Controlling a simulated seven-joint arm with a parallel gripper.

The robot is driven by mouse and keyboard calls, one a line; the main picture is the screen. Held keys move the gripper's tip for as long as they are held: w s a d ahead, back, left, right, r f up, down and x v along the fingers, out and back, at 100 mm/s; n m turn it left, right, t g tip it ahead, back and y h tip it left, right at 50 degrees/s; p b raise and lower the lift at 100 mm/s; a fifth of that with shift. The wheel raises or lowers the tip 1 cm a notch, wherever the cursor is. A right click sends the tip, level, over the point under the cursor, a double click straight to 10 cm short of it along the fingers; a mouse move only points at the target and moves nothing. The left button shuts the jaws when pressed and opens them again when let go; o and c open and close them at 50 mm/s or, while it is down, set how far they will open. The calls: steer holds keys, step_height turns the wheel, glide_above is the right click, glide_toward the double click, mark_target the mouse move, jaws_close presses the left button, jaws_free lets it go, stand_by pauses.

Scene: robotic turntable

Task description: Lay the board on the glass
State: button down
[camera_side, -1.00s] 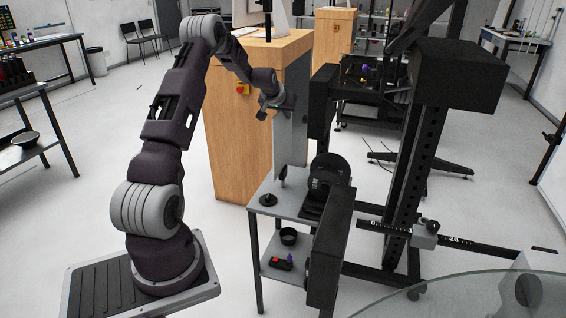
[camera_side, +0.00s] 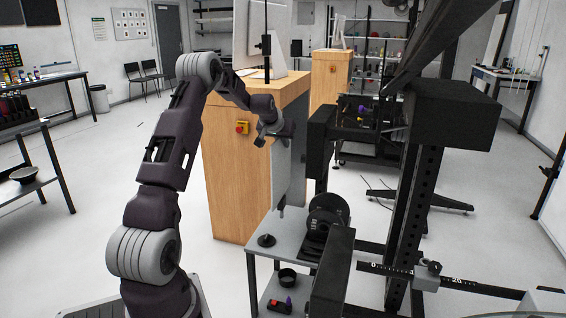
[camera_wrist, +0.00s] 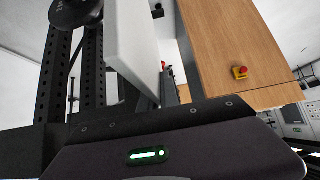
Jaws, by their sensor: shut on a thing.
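The board (camera_side: 289,168) is a thin grey panel, held upright beside the wooden cabinet. It also shows as a pale slab (camera_wrist: 130,48) at the upper left of the wrist view. My gripper (camera_side: 280,132) is shut on the board near its upper part in the side view; the fingertips are hard to make out. The glass (camera_side: 492,313) shows only as a thin curved edge at the bottom right of the side view, well away from the board. Most of the glass is out of frame.
The wooden cabinet (camera_side: 236,165) with a red button stands close behind the board. A small grey table (camera_side: 285,233) with black parts stands below it. A tall black column (camera_side: 408,215) and thick black arms stand between the board and the glass.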

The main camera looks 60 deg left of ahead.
step_height(320, 180, up, 6)
steer(key=shift+f, duration=0.2)
stand_by(0.3)
